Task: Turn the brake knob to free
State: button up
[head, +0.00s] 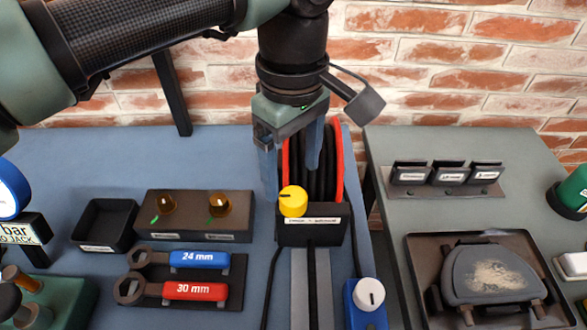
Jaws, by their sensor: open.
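A yellow knob (293,201) sits on a black box (312,232) in front of a reel of black cable with red rims (338,165). A small dark mark shows on the knob's left side. The box has a white label too small to read, so I cannot confirm that this is the brake knob. My gripper (291,180) points down with its two blue fingers apart and empty. Its fingertips appear just above and behind the knob; contact cannot be made out. The gripper partly hides the reel.
A white knob on a blue box (367,314) stands front right of the reel. Left are a dark block with two brass fittings (198,228), a black tray (104,226) and two wrenches (190,259). A gap separates the right bench (390,225), which holds a brown tray (420,262).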

aim_at(293, 196)
notch_tip(293, 196, down, 5)
jog(key=shift+r, duration=0.1)
dwell(0.3)
grip_shut()
